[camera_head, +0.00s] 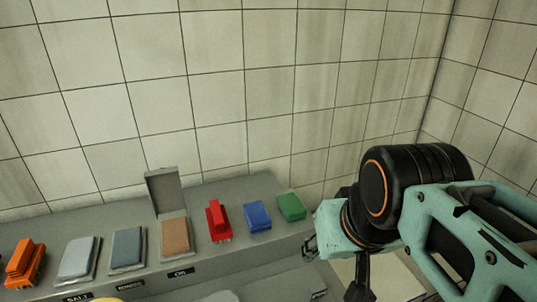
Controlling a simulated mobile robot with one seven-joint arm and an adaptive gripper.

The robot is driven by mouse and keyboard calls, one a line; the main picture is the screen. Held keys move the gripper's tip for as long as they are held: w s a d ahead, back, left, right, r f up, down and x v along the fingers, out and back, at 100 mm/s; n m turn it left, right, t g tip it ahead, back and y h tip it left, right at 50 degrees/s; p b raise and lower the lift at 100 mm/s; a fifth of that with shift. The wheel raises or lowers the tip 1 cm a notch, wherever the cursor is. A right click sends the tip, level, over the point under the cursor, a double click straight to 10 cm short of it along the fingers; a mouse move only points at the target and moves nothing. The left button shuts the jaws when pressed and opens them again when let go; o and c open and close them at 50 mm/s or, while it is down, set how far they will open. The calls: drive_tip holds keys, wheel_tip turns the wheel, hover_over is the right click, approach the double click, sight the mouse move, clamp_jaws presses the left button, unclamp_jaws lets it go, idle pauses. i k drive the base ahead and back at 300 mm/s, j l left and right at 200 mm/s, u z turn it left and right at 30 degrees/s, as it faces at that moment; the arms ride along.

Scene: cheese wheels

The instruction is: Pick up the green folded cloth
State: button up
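The green folded cloth (291,207) lies on a grey ledge at the right end of a row of items, next to a blue folded cloth (257,216). It looks uncovered, and nothing holds it. My teal and black arm comes in from the right. A dark part that seems to be my gripper (361,280) hangs below the arm, to the right of and lower in the picture than the green cloth, apart from it. Its fingertips are not clearly visible, so its opening cannot be told.
A tiled wall (240,90) stands close behind.

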sight(293, 209)
drive_tip(key=u, duration=1.5)
drive_tip(key=z, duration=1.5)
drive_tip(key=i+l+z, duration=0.15)
drive_tip(key=l, duration=0.2)
drive_tip(key=l+z, duration=0.2)
drive_tip(key=l, duration=0.2)
drive_tip(key=k+z, duration=0.2)
drive_tip(key=k, duration=0.15)
drive_tip(key=i+u, duration=0.2)
drive_tip(key=i, duration=0.2)
